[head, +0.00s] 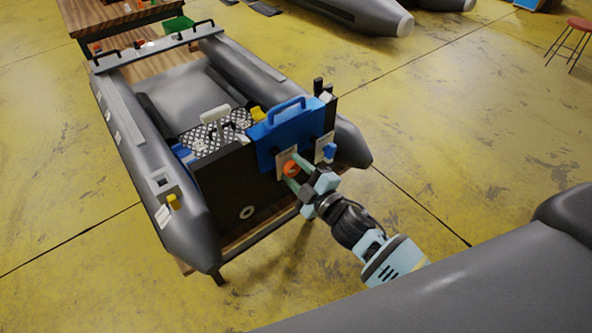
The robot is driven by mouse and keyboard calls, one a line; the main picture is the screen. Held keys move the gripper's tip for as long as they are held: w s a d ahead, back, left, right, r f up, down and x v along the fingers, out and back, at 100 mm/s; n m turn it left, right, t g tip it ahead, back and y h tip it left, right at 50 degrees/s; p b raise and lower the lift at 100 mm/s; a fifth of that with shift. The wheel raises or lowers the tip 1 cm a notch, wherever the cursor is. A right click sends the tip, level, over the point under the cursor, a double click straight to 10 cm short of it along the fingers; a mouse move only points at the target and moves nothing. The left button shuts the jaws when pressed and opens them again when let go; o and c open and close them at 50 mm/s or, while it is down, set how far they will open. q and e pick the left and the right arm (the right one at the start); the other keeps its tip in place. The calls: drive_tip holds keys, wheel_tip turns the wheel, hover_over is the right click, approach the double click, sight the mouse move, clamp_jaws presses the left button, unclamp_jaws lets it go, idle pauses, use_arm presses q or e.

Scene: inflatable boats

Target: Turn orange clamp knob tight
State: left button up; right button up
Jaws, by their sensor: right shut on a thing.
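The orange clamp knob (291,168) sits on a pale plate on the blue clamp bracket (272,139), which is hooked over the dark transom (232,182) of the grey inflatable boat. My right gripper (295,174) comes in from the lower right and is shut on the orange knob, its fingers on either side of it. The fingers hide part of the knob. A blue knob (329,151) sits to the right on a second pale plate. My left gripper is not in view.
The boat's grey tubes (190,215) flank the transom, and it rests on a wooden stand (255,232). Another grey tube (470,290) fills the lower right. Open yellow floor (450,110) lies to the right.

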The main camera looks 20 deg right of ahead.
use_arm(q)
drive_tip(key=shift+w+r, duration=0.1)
use_arm(e)
drive_tip(key=shift+r, duration=0.15)
drive_tip(key=m+p, duration=0.1)
drive_tip(key=m, duration=0.2)
drive_tip(key=shift+r+m, duration=0.1)
drive_tip(key=shift+m, duration=0.3)
drive_tip(key=m, duration=0.2)
drive_tip(key=shift+m, duration=0.3)
drive_tip(key=shift+m+p, duration=0.35)
drive_tip(key=shift+m, duration=0.25)
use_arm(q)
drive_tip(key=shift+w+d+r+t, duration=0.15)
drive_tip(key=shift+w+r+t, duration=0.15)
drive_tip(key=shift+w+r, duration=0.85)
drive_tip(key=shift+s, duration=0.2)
use_arm(e)
drive_tip(key=o, duration=1.2)
drive_tip(key=shift+f, duration=0.2)
drive_tip(key=shift+c, duration=0.2)
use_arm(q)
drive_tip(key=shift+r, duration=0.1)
